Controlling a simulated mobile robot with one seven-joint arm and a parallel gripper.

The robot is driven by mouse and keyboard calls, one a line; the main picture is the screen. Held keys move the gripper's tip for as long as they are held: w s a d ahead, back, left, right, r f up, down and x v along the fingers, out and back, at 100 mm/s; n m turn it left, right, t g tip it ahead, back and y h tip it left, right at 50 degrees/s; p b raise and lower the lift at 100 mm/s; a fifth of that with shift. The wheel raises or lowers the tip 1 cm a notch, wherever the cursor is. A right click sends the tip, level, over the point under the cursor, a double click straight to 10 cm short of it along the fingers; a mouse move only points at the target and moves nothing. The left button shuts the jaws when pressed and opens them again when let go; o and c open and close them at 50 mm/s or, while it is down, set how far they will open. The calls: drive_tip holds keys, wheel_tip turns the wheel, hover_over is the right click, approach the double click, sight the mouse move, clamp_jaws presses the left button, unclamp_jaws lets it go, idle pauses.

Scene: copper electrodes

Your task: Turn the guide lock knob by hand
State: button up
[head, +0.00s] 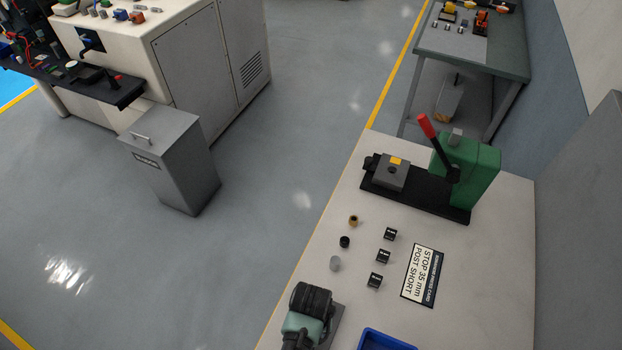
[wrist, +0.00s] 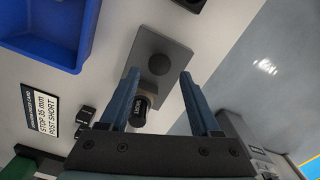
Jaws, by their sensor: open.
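My gripper (wrist: 158,76) is open, its two blue fingers apart over a grey plate (wrist: 175,45) on the bench. A dark round knob-like piece (wrist: 158,64) sits on the plate, near the fingertips and between them in the picture. Closer in, a small black piece with a white label (wrist: 138,114) shows between the fingers, against the left one; I cannot tell whether they touch. In the head view my gripper end shows at the bench's near edge and hides most of the plate. No visible label tells me which piece is the guide lock knob.
A blue bin (wrist: 40,30) is beside the plate, with the stop card (wrist: 42,115) nearby. Small black blocks (head: 383,257) and round pieces (head: 344,242) lie on the bench. A green press (head: 481,172) with a red-tipped lever (head: 427,126) stands at the far end.

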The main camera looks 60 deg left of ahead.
drive_tip(key=shift+w+f+b, duration=0.1)
drive_tip(key=shift+f+b, duration=1.25)
drive_tip(key=shift+f, duration=0.35)
drive_tip(key=shift+f, duration=0.3)
drive_tip(key=c, duration=1)
